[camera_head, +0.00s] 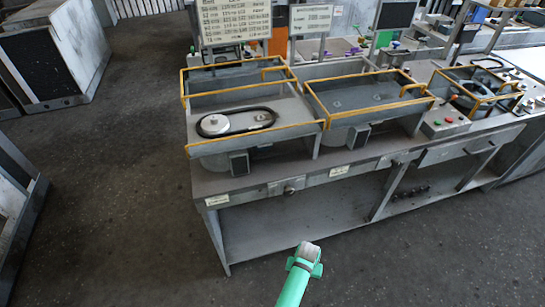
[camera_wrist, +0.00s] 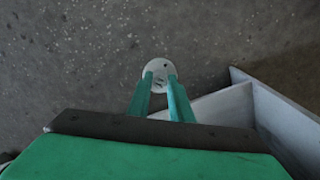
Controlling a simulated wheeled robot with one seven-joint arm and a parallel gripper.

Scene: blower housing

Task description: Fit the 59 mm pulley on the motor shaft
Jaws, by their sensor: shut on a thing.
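My gripper (camera_head: 305,262) is shut on a pale grey round pulley (camera_wrist: 157,66), out in front of the bench and over the floor. In the wrist view both green fingers (camera_wrist: 160,78) lie against the disc, and small dark holes show in its face. I cannot read its size. On the bench (camera_head: 260,189), the left blower housing (camera_head: 226,91) holds a pale pulley (camera_head: 213,123) with a black belt (camera_head: 262,119) looped around it. The belt's right end encloses a small spot too small to make out. I cannot pick out a bare motor shaft.
Yellow rails edge the housings, including a second housing (camera_head: 365,92) to the right. A button box (camera_head: 446,123) stands at the bench's right. Sign boards (camera_head: 235,20) rise behind. A grey cabinet (camera_head: 56,45) stands far left. The floor left of the bench is clear.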

